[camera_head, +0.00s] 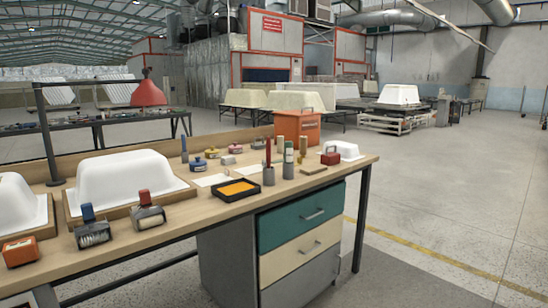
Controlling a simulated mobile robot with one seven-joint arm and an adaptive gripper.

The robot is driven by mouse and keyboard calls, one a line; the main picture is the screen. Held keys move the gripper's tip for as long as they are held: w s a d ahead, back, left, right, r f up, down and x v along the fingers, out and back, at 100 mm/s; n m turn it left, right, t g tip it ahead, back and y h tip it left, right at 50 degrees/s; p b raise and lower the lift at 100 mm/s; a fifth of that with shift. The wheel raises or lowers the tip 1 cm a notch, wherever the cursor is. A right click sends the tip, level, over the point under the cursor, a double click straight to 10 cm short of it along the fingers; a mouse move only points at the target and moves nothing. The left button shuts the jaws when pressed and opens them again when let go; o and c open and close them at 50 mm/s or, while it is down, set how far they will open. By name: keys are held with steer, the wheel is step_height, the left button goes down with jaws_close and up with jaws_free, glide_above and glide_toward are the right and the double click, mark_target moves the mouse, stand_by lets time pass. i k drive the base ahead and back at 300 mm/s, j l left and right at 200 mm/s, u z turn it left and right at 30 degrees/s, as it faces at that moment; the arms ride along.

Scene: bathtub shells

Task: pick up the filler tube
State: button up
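Several slim upright items stand on the wooden workbench (330,166), and I cannot tell for certain which is the filler tube. One is a dark item with a blue top (185,148) near the back edge. A red stick (268,152) stands up from a small grey cup (268,175). Just right of it is a green and white upright item (288,158) with a grey base. Yellowish upright pieces (303,146) stand close by, partly overlapped by it. All are too small to read labels. My gripper is not in view.
A black tray with orange content (236,190) lies mid-bench. An orange box (297,125) stands behind the upright items. Drawers (300,215) are under the bench; open floor (445,200) lies right.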

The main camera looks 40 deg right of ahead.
mark_target(289, 145)
steer(key=i+l, duration=0.15)
steer(key=l, duration=0.25)
steer(key=i+l, duration=0.1)
steer(key=l, duration=0.3)
steer(key=i+l, duration=0.15)
steer(key=l, duration=0.3)
steer(key=i+l+u, duration=0.1)
steer(key=l, duration=0.3)
steer(key=i+l, duration=0.15)
steer(key=l, duration=0.25)
steer(key=i+l, duration=0.15)
steer(key=l, duration=0.3)
steer(key=i+l, duration=0.1)
steer(key=l, duration=0.3)
